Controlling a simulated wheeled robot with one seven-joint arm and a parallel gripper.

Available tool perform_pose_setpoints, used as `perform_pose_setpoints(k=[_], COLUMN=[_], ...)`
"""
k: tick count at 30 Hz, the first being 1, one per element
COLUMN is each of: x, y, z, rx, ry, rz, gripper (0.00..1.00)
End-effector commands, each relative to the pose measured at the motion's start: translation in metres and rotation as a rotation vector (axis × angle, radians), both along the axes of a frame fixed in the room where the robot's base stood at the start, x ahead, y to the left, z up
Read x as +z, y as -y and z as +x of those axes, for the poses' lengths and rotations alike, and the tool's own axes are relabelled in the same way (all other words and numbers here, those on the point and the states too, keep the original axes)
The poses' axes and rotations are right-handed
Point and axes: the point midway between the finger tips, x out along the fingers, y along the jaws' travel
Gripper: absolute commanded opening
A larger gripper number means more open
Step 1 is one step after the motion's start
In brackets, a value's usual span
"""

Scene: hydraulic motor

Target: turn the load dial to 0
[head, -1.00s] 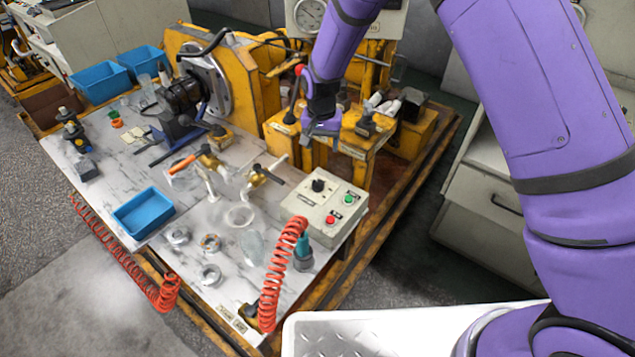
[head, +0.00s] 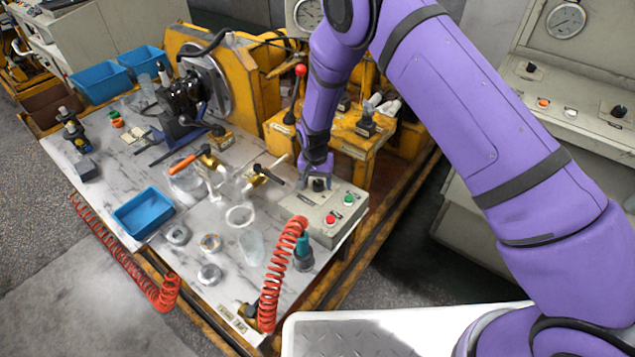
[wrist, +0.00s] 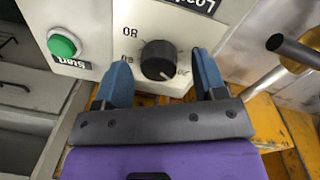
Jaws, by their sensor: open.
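The load dial (wrist: 158,60) is a black round knob on a pale control box (head: 325,215). In the head view the dial (head: 318,185) is just below my gripper (head: 317,178).
A green Start button (wrist: 63,44) is left of the dial in the wrist view. A red button (head: 330,219) is on the same box. A brass valve with a handle (head: 263,175) and a red-knobbed lever (head: 297,85) stand nearby. A red coiled hose (head: 275,275) hangs in front.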

Motion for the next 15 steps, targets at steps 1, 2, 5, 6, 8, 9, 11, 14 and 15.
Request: perform_pose_setpoints(k=[1,2,5,6,8,9,11,14,15], x=[-0.0046,-0.0062,-0.0094,-0.0099,-0.0103,-0.0103,-0.0102,-0.0102,-0.0102], y=[0.0004,0.0005,0.0006,0.0006,0.0007,0.0007,0.0008,0.0009,0.0009], z=[-0.0002,-0.0002,0.0,0.0,0.0,0.0,-0.0001,-0.0001,-0.0001], rx=[0.0,0.0,0.0,0.0,0.0,0.0,0.0,0.0,0.0], ry=[-0.001,0.0,0.001,0.001,0.001,0.001,0.001,0.001,0.001], rz=[-0.001,0.0,0.001,0.001,0.001,0.001,0.0,0.0,0.0], gripper=[0.65,0.65,0.65,0.65,0.65,0.65,0.65,0.58,0.48])
